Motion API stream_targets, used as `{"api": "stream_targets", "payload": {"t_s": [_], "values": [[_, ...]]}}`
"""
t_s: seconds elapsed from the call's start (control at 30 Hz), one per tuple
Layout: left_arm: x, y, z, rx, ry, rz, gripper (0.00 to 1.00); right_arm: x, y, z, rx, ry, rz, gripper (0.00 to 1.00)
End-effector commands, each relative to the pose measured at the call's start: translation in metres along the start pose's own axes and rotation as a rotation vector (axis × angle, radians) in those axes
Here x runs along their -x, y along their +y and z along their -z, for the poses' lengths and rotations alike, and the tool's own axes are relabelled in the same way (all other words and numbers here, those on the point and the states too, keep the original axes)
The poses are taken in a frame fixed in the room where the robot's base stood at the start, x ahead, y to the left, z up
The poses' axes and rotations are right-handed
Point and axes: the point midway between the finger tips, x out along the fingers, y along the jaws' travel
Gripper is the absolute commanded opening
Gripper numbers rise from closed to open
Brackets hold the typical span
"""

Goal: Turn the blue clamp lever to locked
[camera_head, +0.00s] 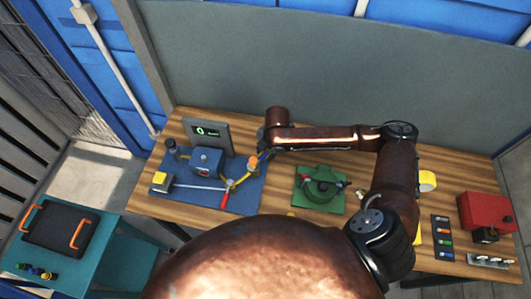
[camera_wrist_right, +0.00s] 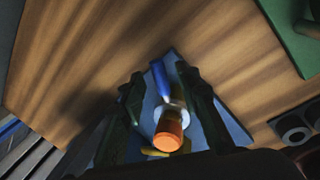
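A blue lever (camera_wrist_right: 160,80) shows as a slim bar in the right wrist view, between my right gripper's (camera_wrist_right: 159,88) two dark fingers. It runs up from an orange-capped post (camera_wrist_right: 169,134). The fingers stand apart, one on each side, with no clear contact. In the head view my right gripper (camera_head: 266,149) is just above and beside the orange cap (camera_head: 253,162), at the right back of the blue plate (camera_head: 247,197). The lever is hard to make out there, so I cannot tell its exact angle. My left gripper is not in view.
A display (camera_head: 207,133) stands behind. A green fixture (camera_head: 319,189) sits to the right. A red box (camera_head: 485,211) stands at the far right.

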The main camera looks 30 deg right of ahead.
Motion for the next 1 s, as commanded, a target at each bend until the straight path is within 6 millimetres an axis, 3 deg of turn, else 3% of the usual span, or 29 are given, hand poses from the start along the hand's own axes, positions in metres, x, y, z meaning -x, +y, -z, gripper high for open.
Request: {"api": "stream_targets", "payload": {"t_s": [0.23, 0.67, 1.0], "values": [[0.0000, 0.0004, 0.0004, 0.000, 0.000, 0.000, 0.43, -0.0012, -0.0004, 0.0001, 0.000, 0.000, 0.001, 0.30], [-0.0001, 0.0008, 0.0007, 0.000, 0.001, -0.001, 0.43, -0.0010, -0.0006, 0.0001, 0.000, 0.000, 0.001, 0.01], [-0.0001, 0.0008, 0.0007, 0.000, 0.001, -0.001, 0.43, -0.0010, -0.0007, -0.0001, 0.000, 0.000, 0.002, 0.00]]}}
